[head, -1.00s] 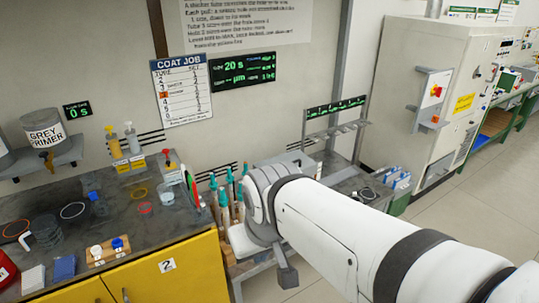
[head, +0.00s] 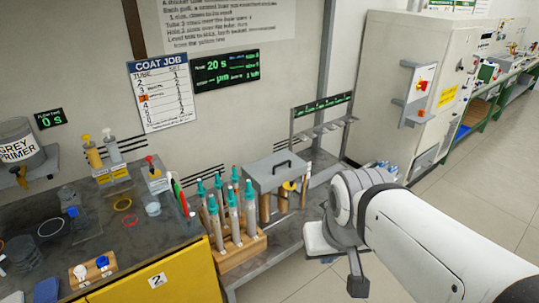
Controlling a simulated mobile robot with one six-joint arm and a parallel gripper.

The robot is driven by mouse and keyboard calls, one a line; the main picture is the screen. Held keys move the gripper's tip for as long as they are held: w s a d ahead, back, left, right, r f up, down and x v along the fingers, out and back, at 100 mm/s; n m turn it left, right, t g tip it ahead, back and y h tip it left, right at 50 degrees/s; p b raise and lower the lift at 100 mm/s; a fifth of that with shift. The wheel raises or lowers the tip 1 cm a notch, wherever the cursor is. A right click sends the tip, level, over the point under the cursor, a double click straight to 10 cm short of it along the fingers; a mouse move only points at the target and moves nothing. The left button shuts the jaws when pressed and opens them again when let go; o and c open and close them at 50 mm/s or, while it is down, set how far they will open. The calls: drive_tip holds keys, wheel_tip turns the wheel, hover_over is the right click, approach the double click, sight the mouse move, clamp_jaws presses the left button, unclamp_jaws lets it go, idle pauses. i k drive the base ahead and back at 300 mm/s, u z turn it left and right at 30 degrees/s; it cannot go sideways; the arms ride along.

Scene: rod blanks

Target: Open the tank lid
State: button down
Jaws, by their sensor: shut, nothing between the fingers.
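The tank is a grey box (head: 261,187) on the grey bench, behind the rack of teal-capped tubes. Its flat grey lid (head: 270,172) with a black bar handle (head: 283,164) looks closed. My gripper (head: 357,287) points down in front of the bench, right of and nearer than the tank. It is shut and empty, apart from the lid and handle. My white arm comes in from the right and hides the bench's right end.
Teal-capped tubes (head: 233,212) stand in a wooden rack (head: 240,252) just in front of the tank. A yellow-topped cylinder (head: 289,187) stands at the tank's right front. A hanger rack with a green sign (head: 322,107) rises behind. Clear floor (head: 470,230) lies right.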

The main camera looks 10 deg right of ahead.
sight(267, 173)
drive_tip(key=u, duration=0.05)
drive_tip(key=i, duration=1)
drive_tip(key=z, duration=0.05)
drive_tip(key=k, duration=0.65)
drive_tip(key=z, duration=0.6)
drive_tip(key=i, duration=1.55)
drive_tip(key=u, duration=0.45)
